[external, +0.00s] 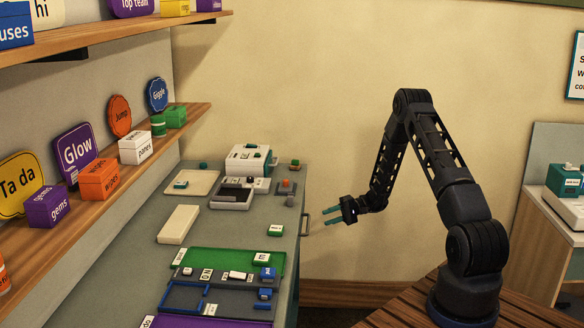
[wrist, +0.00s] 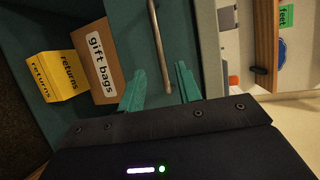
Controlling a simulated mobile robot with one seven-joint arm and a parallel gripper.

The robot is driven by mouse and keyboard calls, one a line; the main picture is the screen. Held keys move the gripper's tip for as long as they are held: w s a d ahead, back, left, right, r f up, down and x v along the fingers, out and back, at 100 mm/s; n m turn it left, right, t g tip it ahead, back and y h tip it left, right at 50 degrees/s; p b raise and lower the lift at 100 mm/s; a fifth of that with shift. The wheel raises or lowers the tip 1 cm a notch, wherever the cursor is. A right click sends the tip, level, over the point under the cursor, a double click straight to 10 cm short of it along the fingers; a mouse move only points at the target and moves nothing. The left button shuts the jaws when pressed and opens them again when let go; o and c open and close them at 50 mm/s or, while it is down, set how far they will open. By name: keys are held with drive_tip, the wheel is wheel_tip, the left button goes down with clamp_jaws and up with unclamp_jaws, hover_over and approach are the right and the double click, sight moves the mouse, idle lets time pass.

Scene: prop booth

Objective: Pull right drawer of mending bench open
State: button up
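The mending bench (external: 219,239) stands at the left in the external view, with a grey top. A metal bar handle (external: 306,226) sticks out from its right side; it also shows as a long bar in the wrist view (wrist: 158,45). My gripper (external: 325,217) has its teal fingers spread and empty. It is right of the handle, with a small gap between fingertips and bar. In the wrist view the bar lines up between the two fingertips (wrist: 160,68). The bench's teal front (wrist: 130,25) lies behind the bar. I see no opened drawer; most of the front is hidden externally.
A gift bags box (wrist: 97,65) and a yellow returns box (wrist: 57,77) sit left of the handle in the wrist view. A white machine (external: 247,158), trays and a green mat (external: 215,258) cover the bench top. A wall shelf (external: 120,180) holds labelled boxes.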

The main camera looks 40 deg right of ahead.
drive_tip(key=x, duration=0.8)
clamp_jaws()
